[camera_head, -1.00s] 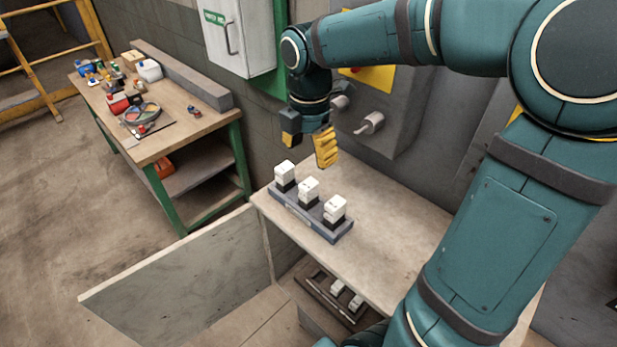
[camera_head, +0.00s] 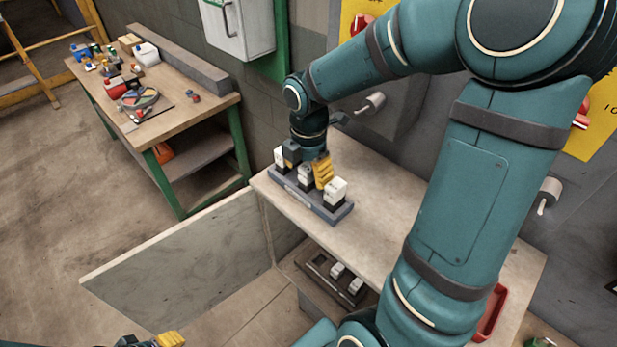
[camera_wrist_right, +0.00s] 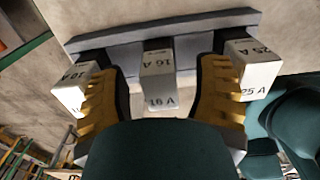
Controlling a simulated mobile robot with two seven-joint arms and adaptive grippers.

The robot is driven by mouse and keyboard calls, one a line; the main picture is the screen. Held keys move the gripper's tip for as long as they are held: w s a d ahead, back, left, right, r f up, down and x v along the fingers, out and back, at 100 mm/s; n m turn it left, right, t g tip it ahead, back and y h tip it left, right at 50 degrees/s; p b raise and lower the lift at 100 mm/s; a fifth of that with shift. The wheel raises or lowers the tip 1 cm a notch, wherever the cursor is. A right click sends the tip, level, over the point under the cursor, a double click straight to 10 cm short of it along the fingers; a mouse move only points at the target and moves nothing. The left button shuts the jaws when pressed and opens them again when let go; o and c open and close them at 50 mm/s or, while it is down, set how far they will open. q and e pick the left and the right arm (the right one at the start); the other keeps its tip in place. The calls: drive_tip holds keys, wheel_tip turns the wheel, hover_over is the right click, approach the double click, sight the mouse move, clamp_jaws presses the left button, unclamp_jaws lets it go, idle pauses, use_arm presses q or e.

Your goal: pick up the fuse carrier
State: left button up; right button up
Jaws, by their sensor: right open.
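Three white fuse carriers stand in a row on a dark grey rack (camera_head: 331,214) on the bench top. In the right wrist view they are marked 10 A (camera_wrist_right: 70,92), 16 A (camera_wrist_right: 157,65) and 25 A (camera_wrist_right: 257,72). My right gripper (camera_head: 307,163) is open and pointing down over the rack. Its yellow-padded fingers stand either side of the middle, 16 A carrier (camera_head: 305,177), with a visible gap on each side in the wrist view (camera_wrist_right: 160,95). My left gripper (camera_head: 150,341) shows only partly at the bottom edge, so its jaw state is unclear.
The outer carriers stand close outside the fingers. A lower shelf (camera_head: 315,268) holds more white pieces. A red tray (camera_head: 491,314) sits at the bench's right, behind my arm. A cluttered workbench (camera_head: 190,120) stands at left.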

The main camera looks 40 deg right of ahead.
drive_tip(key=shift+f, duration=0.45)
clamp_jaws()
drive_tip(key=shift+r, duration=0.2)
